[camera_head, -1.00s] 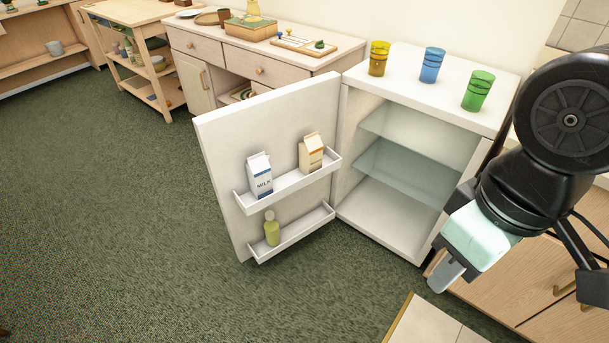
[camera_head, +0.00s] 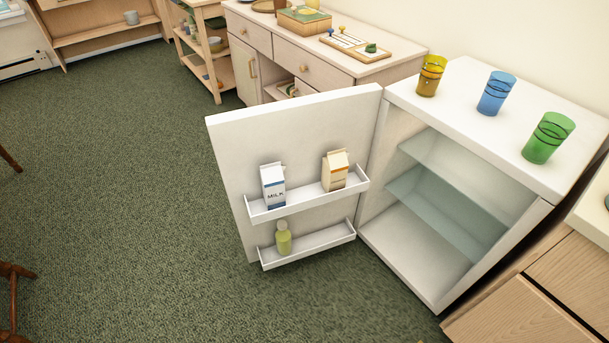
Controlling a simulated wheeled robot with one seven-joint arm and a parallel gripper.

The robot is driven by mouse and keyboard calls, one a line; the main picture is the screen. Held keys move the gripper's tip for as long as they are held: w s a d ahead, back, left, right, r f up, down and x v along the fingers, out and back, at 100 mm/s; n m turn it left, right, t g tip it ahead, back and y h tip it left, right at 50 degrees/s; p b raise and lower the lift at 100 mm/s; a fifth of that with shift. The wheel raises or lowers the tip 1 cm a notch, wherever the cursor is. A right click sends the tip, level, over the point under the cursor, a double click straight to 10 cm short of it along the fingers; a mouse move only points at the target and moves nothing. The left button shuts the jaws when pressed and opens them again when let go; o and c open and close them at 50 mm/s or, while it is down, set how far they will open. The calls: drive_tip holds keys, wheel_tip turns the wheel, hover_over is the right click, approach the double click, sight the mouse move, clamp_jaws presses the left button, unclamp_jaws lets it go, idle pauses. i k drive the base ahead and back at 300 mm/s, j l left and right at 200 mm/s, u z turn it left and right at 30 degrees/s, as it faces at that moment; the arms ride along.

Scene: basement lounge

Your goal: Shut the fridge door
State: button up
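The small white fridge (camera_head: 430,277) stands at the right with its inside facing me. Its two glass shelves (camera_head: 437,208) are bare. The white fridge door (camera_head: 230,160) stands wide open to the left, hinged at the fridge's left side. Its upper door rack holds a milk carton (camera_head: 272,187) and a cream carton with an orange band (camera_head: 335,170). Its lower door rack holds a yellow-green bottle (camera_head: 283,238). My gripper is out of view.
Yellow (camera_head: 431,76), blue (camera_head: 496,93) and green (camera_head: 548,138) glasses stand on the fridge top. A wooden cabinet (camera_head: 510,315) is right of the fridge. A sideboard (camera_head: 300,64) stands behind the door. Green carpet (camera_head: 130,200) is open to the left; chair legs (camera_head: 15,290) show at the left edge.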

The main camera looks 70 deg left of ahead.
sight(298, 132)
drive_tip(key=k+j, duration=0.15)
drive_tip(key=j, duration=0.45)
drive_tip(key=k+j, duration=0.1)
drive_tip(key=j, duration=0.55)
drive_tip(key=k+j, duration=0.15)
drive_tip(key=j, duration=0.45)
drive_tip(key=k+j, duration=0.15)
drive_tip(key=j, duration=0.45)
drive_tip(key=k+j, duration=0.1)
drive_tip(key=j, duration=0.55)
drive_tip(key=k+j, duration=0.15)
drive_tip(key=j, duration=0.45)
drive_tip(key=k+j, duration=0.15)
drive_tip(key=j, duration=0.5)
drive_tip(key=k+j, duration=0.15)
drive_tip(key=j, duration=0.45)
drive_tip(key=k+j+u, duration=0.2)
drive_tip(key=j+u, duration=0.2)
